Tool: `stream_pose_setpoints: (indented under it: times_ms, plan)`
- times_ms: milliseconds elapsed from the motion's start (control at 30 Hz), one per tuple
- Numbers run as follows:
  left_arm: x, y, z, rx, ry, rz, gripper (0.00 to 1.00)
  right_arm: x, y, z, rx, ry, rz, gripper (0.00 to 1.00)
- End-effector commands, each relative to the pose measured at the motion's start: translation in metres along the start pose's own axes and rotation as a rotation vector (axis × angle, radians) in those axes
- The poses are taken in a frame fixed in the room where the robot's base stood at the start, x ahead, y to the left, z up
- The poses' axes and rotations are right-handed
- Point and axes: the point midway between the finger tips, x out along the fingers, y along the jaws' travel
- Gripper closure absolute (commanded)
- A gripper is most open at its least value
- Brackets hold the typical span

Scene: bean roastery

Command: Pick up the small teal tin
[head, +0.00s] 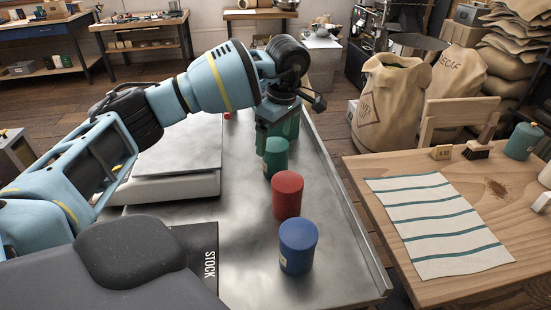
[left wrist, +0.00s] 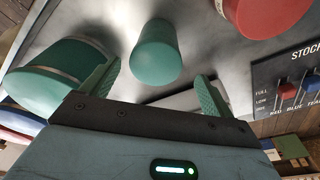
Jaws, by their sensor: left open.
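The small teal tin (head: 275,158) stands upright on the metal bench, behind the red tin in the head view. In the left wrist view the small teal tin (left wrist: 154,52) shows beyond and between the two fingers, with gaps to both sides. My left gripper (left wrist: 160,74) is open and empty, pointing toward it. In the head view my left gripper (head: 268,136) hangs just behind the tin; its fingertips are largely hidden. A larger teal tin (left wrist: 62,78) with a pale band is close beside the left-hand finger. My right gripper is not in view.
The red tin (head: 287,194) and the blue tin (head: 298,246) stand nearer on the metal bench (head: 335,215). A scale (head: 180,186) is to the left. A STOCK board with sliders (left wrist: 290,88) shows in the wrist view. A wooden table (head: 395,235) with a striped cloth (head: 440,222) is at right.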

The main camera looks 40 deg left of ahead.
Motion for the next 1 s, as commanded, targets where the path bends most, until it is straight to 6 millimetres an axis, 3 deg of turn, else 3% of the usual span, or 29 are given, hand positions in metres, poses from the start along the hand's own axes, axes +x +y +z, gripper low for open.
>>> stream_pose_setpoints:
  times_ms: [200,433,700,1000]
  plan:
    - [0.022,0.000,0.000,0.001,0.001,-0.003,0.13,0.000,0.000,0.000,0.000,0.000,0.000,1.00]
    - [0.030,0.002,0.002,0.002,-0.001,-0.002,0.13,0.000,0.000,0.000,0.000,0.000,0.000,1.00]
    - [0.066,0.006,0.004,0.002,-0.001,-0.002,0.13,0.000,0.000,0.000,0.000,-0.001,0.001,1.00]
    - [0.074,0.006,0.004,0.002,-0.001,0.000,0.13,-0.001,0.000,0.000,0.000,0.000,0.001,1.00]
